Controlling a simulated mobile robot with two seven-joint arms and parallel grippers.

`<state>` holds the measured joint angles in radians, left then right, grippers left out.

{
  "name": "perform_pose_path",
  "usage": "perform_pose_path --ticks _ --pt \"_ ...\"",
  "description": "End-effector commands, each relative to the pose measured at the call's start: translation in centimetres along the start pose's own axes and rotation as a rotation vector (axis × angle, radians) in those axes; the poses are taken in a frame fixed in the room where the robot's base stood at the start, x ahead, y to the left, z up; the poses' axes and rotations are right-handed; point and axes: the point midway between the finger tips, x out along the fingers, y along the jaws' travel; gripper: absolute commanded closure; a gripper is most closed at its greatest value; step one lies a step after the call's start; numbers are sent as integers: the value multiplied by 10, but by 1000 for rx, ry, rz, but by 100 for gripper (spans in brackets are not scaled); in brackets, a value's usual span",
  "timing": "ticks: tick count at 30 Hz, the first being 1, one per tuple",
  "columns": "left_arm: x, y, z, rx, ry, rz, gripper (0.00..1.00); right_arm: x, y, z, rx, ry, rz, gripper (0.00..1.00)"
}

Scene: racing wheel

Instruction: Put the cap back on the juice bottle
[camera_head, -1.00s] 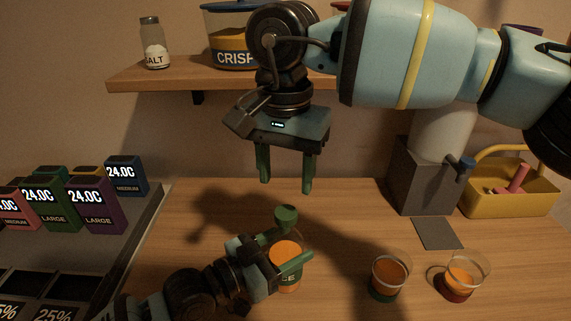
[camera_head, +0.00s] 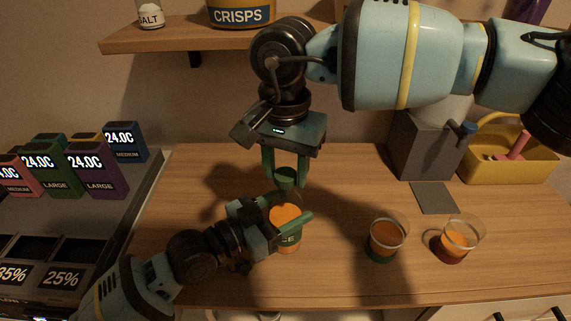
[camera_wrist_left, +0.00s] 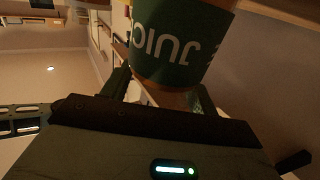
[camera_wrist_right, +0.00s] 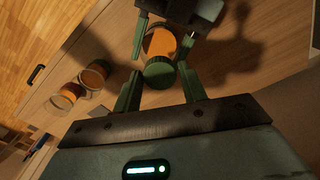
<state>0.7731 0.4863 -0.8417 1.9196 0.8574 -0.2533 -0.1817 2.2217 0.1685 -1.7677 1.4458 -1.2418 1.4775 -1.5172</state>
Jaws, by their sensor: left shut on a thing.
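The juice bottle (camera_head: 287,240) has orange juice and a green label; it stands upright in the head view and its label fills the top of the left wrist view (camera_wrist_left: 170,48). My left gripper (camera_head: 282,222) is shut around the bottle. The green cap (camera_head: 287,178) is at the bottle's top; how firmly it sits cannot be told. My right gripper (camera_head: 286,168) points down from above, its two fingers on either side of the cap. In the right wrist view the cap (camera_wrist_right: 158,73) lies between the open fingers, with small gaps beside it.
Two glasses of orange juice (camera_head: 386,240) (camera_head: 460,238) stand to the right on the wooden counter. A grey dispenser (camera_head: 425,150) and a yellow basket (camera_head: 510,165) are at the back right. Price-tagged boxes (camera_head: 92,170) stand left. A shelf (camera_head: 190,34) hangs behind.

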Motion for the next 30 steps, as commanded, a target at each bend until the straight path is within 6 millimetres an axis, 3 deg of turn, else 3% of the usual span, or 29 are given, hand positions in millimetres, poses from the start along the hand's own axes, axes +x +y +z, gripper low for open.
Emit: perform_pose_path --ticks 1,8,14,30 --pt "0 0 0 0 -1 0 100 0 0 0 0 0 0 65" --pt "0 0 0 0 -1 0 100 0 0 0 0 0 0 94" --pt "0 0 0 0 -1 0 100 0 0 0 70 0 0 94" --pt "0 0 0 0 0 0 100 0 0 0 893 -1 2 94"
